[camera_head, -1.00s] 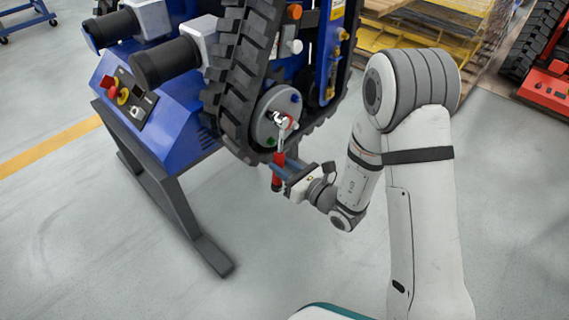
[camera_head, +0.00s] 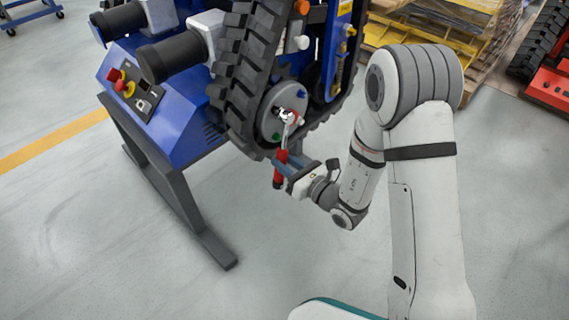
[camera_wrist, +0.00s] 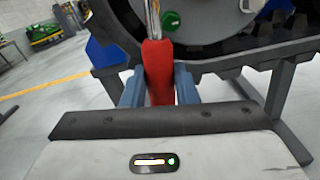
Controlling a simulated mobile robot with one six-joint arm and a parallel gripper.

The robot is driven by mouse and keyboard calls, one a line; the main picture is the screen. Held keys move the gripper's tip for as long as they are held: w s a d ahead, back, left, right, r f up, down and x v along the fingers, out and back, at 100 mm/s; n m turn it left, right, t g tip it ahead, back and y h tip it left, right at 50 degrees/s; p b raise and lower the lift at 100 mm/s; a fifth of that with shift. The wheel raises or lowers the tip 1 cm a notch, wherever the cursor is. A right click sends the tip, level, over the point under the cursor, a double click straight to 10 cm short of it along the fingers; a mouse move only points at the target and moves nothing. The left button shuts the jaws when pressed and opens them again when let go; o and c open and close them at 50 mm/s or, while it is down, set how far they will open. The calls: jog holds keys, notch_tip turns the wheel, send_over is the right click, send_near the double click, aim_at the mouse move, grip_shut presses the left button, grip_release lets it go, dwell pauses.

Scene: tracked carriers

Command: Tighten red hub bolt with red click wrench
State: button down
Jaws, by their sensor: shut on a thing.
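My gripper (camera_head: 286,172) is shut on the red handle of the click wrench (camera_head: 281,157). In the wrist view the red handle of the wrench (camera_wrist: 158,72) stands between my two blue-grey fingers (camera_wrist: 158,88). The wrench's silver head (camera_head: 287,117) is up against the grey round hub (camera_head: 271,118) of the tracked carrier. A green bolt (camera_head: 277,136) shows low on the hub and also in the wrist view (camera_wrist: 171,21). A blue bolt (camera_head: 301,93) shows at the hub's upper right. The red hub bolt is not clearly visible; whether the wrench head sits on it I cannot tell.
The black rubber track (camera_head: 241,75) runs beside and under the hub. A blue control box (camera_head: 150,105) with red and yellow knobs stands on a dark steel stand (camera_head: 185,205) at left. Pallets (camera_head: 440,30) stand behind. The grey floor in front is clear.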

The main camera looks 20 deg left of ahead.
jog(key=shift+w+d+r+n+b, duration=0.65)
jog(key=shift+w+d+n, duration=0.1)
jog(key=shift+w+n, duration=1.1)
jog(key=shift+w+d+r+n+b, duration=0.55)
jog(key=shift+w+d+n, duration=0.25)
jog(key=shift+w+n, duration=1.05)
jog(key=shift+w+d+r+n+b, duration=0.55)
jog(key=shift+w+d+r+n, duration=0.2)
jog(key=shift+w+n, duration=1.1)
jog(key=shift+s, duration=0.1)
jog(key=shift+f, duration=0.1)
jog(key=shift+s+a+f+m, duration=0.2)
jog(key=shift+s+f+m, duration=0.25)
jog(key=shift+m, duration=0.1)
jog(key=shift+s+a+f+m, duration=0.25)
jog(key=shift+s+f+m, duration=0.1)
jog(key=shift+s+m, duration=0.2)
